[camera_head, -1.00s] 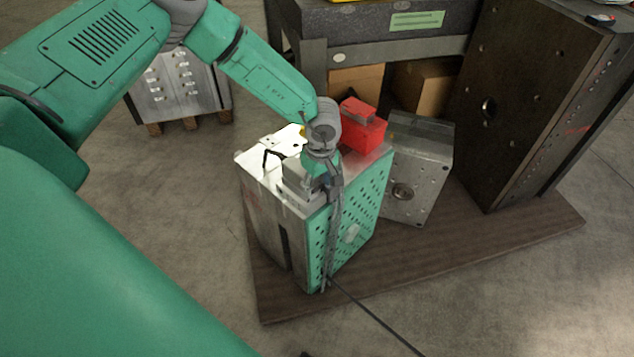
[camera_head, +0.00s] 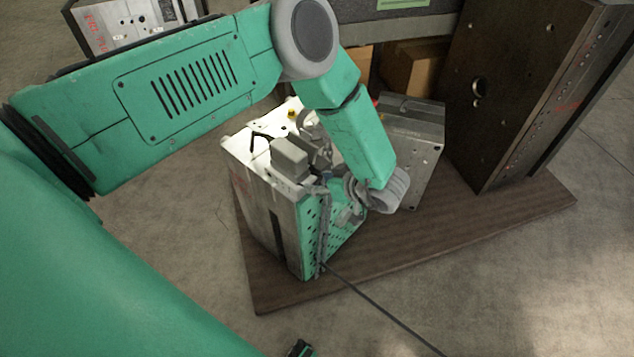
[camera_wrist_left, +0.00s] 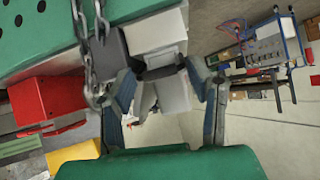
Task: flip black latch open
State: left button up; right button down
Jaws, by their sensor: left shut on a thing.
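The mould base (camera_head: 280,225) stands on a wooden board, with a pale top and a green perforated side plate. A grey block (camera_head: 290,158) sits on its top edge. My left gripper (camera_head: 342,200) is at the upper part of the green side, coming in from the right. In the left wrist view, its fingers (camera_wrist_left: 163,78) are on either side of a small dark piece, which looks like the black latch (camera_wrist_left: 162,71), next to a white block (camera_wrist_left: 155,32). The contact is partly hidden.
A metal chain (camera_head: 322,235) hangs down the green side, close to my left gripper; it also shows in the left wrist view (camera_wrist_left: 98,35). A grey mould block (camera_head: 418,140) and a tall dark plate (camera_head: 520,95) stand behind to the right.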

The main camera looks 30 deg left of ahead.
pick_arm(q)
jog(key=f+y+b, duration=0.1)
jog(key=b, duration=0.1)
jog(key=d+f+y+b, duration=0.1)
jog(key=y+b, duration=0.1)
jog(key=shift+f+t, duration=0.2)
jog(key=shift+t, duration=0.2)
jog(key=shift+f+y+b, duration=0.3)
jog(key=shift+y+b, duration=0.7)
jog(key=shift+b, duration=0.4)
jog(key=o, duration=1.1)
jog(key=shift+o, duration=0.2)
jog(key=shift+d, duration=0.1)
jog(key=shift+d+r, duration=0.1)
jog(key=shift+r, duration=0.05)
jog(key=v, duration=1.2)
jog(key=shift+f, duration=0.25)
jog(key=shift+s, duration=0.1)
